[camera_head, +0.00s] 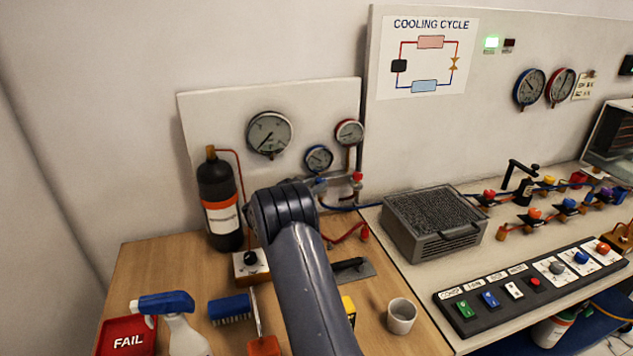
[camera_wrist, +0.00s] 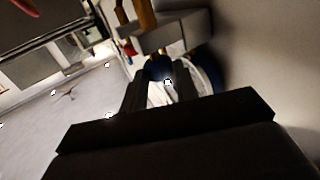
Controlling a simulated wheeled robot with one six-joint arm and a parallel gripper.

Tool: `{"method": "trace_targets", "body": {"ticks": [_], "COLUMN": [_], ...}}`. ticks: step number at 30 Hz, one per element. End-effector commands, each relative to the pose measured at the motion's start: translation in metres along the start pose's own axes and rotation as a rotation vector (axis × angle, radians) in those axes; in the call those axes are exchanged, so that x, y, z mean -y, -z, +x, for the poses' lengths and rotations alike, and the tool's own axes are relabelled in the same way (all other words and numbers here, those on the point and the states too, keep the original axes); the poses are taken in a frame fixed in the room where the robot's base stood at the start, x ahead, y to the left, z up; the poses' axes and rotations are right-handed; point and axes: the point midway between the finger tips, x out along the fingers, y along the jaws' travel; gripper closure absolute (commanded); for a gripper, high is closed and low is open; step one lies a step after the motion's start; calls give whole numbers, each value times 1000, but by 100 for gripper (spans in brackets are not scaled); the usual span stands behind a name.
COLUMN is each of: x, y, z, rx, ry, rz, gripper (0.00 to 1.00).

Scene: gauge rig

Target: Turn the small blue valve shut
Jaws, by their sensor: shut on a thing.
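The small blue valve (camera_head: 319,186) sits at the left end of the grey manifold (camera_head: 338,180), under the gauges on the white back panel. In the wrist view, my gripper (camera_wrist: 162,73) has its two dark fingers close together around a dark blue piece (camera_wrist: 157,66), which I take to be the valve's knob. Its handle angle cannot be read. A pale round face shows behind the fingers. In the head view, my arm's wrist hides the gripper. A red valve (camera_head: 357,177) is at the manifold's right end.
A black bottle (camera_head: 218,190) stands left of my wrist. A grey finned box (camera_head: 435,222) is to the right. A spray bottle (camera_head: 180,318), blue brush (camera_head: 230,309) and white cup (camera_head: 401,316) stand on the wooden bench in front. Gauges (camera_head: 268,133) hang close above the manifold.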

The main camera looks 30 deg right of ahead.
Motion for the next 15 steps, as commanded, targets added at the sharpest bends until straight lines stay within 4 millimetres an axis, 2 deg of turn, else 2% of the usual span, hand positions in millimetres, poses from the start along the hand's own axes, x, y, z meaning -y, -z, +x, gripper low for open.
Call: {"method": "trace_targets", "body": {"ticks": [15], "x": [5], "y": [2], "z": [1], "rx": [-4], "ry": [-173], "rz": [3], "gripper": [94]}}
